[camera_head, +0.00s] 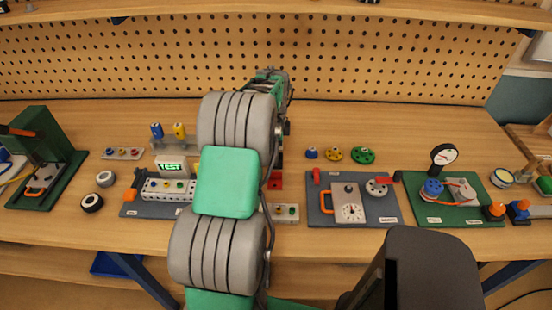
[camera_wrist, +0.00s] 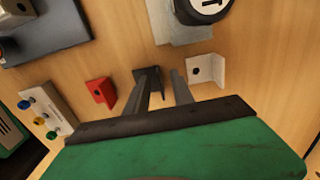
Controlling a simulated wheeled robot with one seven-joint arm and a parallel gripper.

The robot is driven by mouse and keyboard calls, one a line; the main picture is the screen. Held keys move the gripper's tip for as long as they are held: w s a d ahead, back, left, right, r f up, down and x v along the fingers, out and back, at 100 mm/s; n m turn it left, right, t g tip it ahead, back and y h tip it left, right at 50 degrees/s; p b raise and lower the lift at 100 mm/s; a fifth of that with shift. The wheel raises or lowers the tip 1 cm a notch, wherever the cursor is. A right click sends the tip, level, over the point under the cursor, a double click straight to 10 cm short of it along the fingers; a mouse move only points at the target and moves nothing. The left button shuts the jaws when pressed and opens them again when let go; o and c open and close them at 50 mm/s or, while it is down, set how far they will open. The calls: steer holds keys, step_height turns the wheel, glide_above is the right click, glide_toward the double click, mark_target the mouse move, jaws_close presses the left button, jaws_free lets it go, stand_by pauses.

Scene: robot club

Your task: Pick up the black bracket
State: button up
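The black bracket (camera_wrist: 150,72) stands on the wooden table in the wrist view, between a red bracket (camera_wrist: 101,92) and a pale grey bracket (camera_wrist: 207,70). The right fingertip is beside the pale bracket. In the head view my arm hides the black bracket and the gripper; only the red bracket (camera_head: 275,180) shows beside the arm.
A round gauge on a grey block (camera_wrist: 192,30) stands just beyond the brackets in the wrist view. A block with coloured knobs (camera_wrist: 48,110) is at the left. In the head view, boards with devices (camera_head: 352,217) line the table front, and a pegboard (camera_head: 380,60) rises behind.

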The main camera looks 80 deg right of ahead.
steer(key=shift+f, duration=0.15)
jaws_close()
stand_by(1.4)
